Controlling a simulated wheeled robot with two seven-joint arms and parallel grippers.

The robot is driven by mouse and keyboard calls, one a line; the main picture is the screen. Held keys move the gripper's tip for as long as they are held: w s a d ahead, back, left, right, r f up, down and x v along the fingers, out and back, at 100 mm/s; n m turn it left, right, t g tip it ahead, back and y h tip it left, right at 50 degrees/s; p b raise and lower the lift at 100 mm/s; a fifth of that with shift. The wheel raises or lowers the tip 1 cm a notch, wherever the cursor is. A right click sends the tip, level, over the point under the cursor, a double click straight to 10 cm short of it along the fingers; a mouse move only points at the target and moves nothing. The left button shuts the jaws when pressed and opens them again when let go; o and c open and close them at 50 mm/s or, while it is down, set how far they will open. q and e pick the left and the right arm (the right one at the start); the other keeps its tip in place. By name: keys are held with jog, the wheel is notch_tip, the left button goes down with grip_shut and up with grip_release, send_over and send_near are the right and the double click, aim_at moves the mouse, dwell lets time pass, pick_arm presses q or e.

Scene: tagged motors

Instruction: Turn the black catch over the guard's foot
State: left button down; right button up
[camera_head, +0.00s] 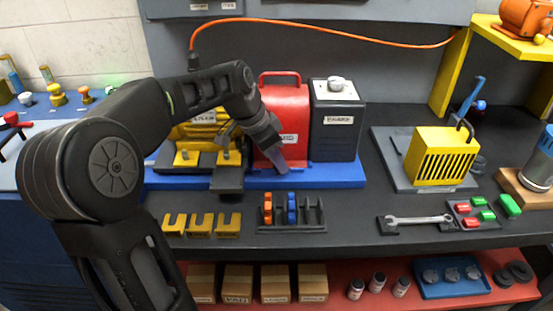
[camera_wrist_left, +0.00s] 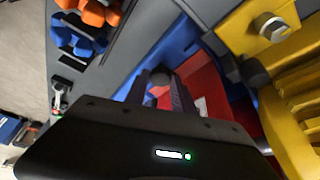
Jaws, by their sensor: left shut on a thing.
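The red guard (camera_head: 285,112), with a handle on top, stands on the blue base (camera_head: 330,176) between the yellow motor and a dark grey box. It also shows in the left wrist view (camera_wrist_left: 206,88). My left gripper (camera_head: 283,166) reaches down at the guard's front lower edge. In the left wrist view its fingers (camera_wrist_left: 160,84) are shut on the dark round catch (camera_wrist_left: 158,77), beside the red guard and over the blue base. The fingers hide the catch in the head view. I cannot tell whether it overlaps the guard's foot. My right gripper is not in view.
The yellow motor (camera_head: 190,143) stands left of the guard, the dark grey box (camera_head: 337,122) right of it. Yellow forked pieces (camera_head: 201,224) and a rack (camera_head: 291,214) with orange and blue pieces lie in front. A wrench (camera_head: 418,220) lies further right.

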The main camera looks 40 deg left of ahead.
pick_arm(q)
jog(key=c, duration=1.1)
grip_release()
jog(key=shift+o, duration=0.2)
jog(key=shift+r, duration=0.1)
jog(key=v, duration=0.7)
jog(key=shift+r, duration=0.3)
jog(key=shift+s, duration=0.1)
